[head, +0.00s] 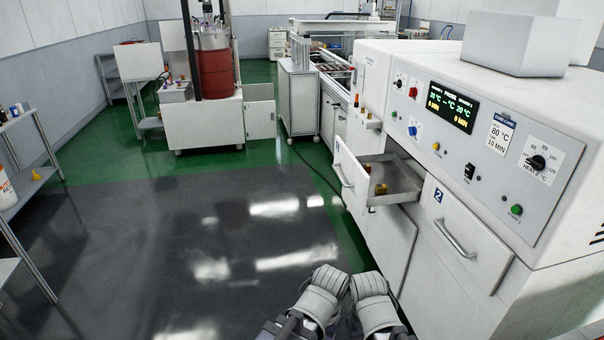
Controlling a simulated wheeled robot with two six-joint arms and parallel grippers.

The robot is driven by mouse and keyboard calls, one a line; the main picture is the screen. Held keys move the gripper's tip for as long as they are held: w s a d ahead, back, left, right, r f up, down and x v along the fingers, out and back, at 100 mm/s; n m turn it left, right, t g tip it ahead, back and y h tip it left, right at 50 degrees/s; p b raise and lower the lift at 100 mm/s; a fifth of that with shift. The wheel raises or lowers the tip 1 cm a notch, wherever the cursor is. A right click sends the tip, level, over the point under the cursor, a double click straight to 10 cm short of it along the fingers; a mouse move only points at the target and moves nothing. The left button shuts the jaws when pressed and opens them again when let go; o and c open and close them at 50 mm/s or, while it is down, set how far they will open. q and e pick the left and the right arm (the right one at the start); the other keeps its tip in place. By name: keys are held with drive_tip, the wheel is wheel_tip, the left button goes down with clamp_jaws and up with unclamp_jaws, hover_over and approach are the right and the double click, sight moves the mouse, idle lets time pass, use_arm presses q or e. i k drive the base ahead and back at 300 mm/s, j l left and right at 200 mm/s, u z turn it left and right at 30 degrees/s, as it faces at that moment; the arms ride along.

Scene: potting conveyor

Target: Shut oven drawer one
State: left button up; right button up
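The open oven drawer (398,182) juts out to the left from the white oven; its number label is not readable from here. Its front panel (351,182) has a bar handle and faces left. Small orange-brown pieces (381,189) lie in its metal tray. The drawer beside it, marked 2 (468,232), is shut. My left gripper (327,280) and my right gripper (369,285) are close together at the bottom middle, apart from the drawer and in front of the oven. Their fingers cannot be made out.
The oven's control panel (470,140) shows a lit display and knobs. A grey box (525,45) sits on top. The dark floor (190,240) to the left is clear. A shelf (30,185) stands at far left, and a red drum (215,70) on a white cabinet at the back.

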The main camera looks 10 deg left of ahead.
sight(403, 185)
drive_tip(key=i+j+z, duration=0.1)
drive_tip(key=i, duration=0.35)
drive_tip(key=i+j+z, duration=0.1)
drive_tip(key=i, duration=0.3)
drive_tip(key=i+j+z, duration=0.1)
drive_tip(key=i, duration=0.35)
drive_tip(key=i+j+z, duration=0.1)
drive_tip(key=i+j, duration=0.15)
drive_tip(key=i, duration=0.15)
